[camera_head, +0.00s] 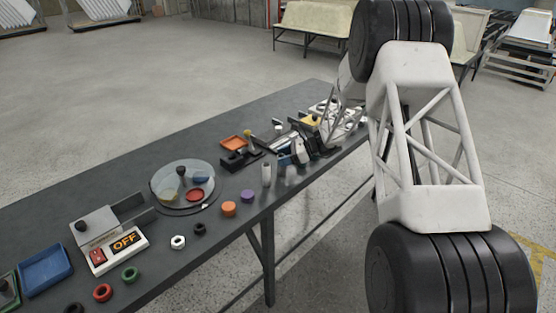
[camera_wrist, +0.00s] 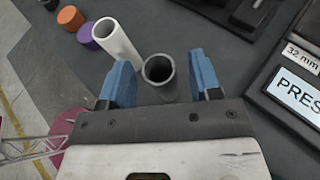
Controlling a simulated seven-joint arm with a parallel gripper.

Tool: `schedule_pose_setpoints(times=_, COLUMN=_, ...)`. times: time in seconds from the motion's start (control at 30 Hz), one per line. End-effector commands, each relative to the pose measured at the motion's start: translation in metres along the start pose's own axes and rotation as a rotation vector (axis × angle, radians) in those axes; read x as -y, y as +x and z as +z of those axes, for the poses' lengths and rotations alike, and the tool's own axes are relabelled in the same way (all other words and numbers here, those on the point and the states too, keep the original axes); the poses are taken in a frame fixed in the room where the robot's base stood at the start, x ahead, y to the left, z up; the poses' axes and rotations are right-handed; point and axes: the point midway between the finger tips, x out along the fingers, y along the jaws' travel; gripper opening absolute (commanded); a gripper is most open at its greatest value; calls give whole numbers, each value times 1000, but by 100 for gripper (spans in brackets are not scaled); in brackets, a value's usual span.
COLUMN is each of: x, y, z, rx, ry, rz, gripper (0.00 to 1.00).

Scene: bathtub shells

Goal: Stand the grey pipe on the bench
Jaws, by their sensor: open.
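The grey pipe (camera_wrist: 172,86) shows in the wrist view with its round open end towards the camera. It lies between the two blue fingers of my gripper (camera_wrist: 162,75), with a gap on each side. My gripper is open and holds nothing. In the head view my gripper (camera_head: 297,152) is low over the right part of the dark bench (camera_head: 110,185). The grey pipe is hard to make out there, and I cannot tell whether its foot touches the bench.
A white pipe (camera_wrist: 117,42) stands close to the left of the grey pipe. Purple (camera_head: 247,196) and orange (camera_head: 228,208) cylinders are farther left. A sign reading PRESS (camera_wrist: 300,92) is at the right. A round clear tray (camera_head: 157,197) stands mid-bench. Bare bench shows at the back left.

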Motion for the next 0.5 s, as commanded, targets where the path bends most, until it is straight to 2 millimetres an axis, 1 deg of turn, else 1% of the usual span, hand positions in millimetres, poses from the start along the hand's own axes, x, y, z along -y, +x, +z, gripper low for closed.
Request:
schedule_pose_setpoints(times=0.03, x=0, y=-9, z=0, rx=0, ry=0, rz=-2, gripper=58)
schedule_pose_setpoints(times=0.3, x=0, y=-53, z=-1, rx=-1, ry=1, rz=-1, gripper=58)
schedule_pose_setpoints(times=0.5, x=0, y=-78, z=0, rx=0, ry=0, rz=-1, gripper=58)
